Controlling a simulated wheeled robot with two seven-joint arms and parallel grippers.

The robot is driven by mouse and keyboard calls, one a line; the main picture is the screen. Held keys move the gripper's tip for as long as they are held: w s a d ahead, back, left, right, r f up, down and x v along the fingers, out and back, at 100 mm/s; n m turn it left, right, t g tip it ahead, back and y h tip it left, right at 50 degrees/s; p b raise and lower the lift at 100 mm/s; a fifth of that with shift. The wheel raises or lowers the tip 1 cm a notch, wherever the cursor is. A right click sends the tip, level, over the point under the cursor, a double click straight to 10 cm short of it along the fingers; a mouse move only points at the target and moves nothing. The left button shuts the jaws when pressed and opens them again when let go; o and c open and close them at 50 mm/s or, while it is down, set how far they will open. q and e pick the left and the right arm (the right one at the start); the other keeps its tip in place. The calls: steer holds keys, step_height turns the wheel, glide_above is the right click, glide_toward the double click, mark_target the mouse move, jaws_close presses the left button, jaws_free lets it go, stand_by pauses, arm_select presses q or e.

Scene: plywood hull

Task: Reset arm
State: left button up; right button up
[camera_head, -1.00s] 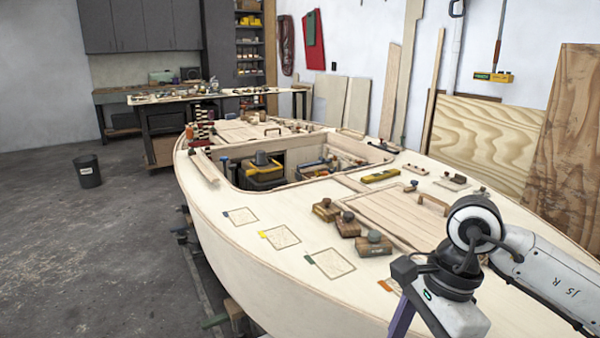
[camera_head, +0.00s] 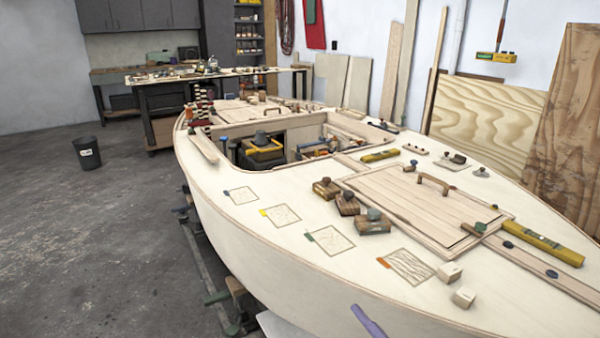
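Neither of my grippers shows clearly now. A purple bar (camera_head: 369,321) shows at the bottom edge, low in front of the hull; I cannot tell whether it is part of my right arm's gripper. My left arm is out of view. The pale plywood hull (camera_head: 262,240) fills the middle and right.
A yellow level (camera_head: 543,243) lies at the right, by a hatch panel with a handle (camera_head: 434,184). A toolbox (camera_head: 262,150) is in the cockpit opening. A black bin (camera_head: 87,153) stands on open floor at the left.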

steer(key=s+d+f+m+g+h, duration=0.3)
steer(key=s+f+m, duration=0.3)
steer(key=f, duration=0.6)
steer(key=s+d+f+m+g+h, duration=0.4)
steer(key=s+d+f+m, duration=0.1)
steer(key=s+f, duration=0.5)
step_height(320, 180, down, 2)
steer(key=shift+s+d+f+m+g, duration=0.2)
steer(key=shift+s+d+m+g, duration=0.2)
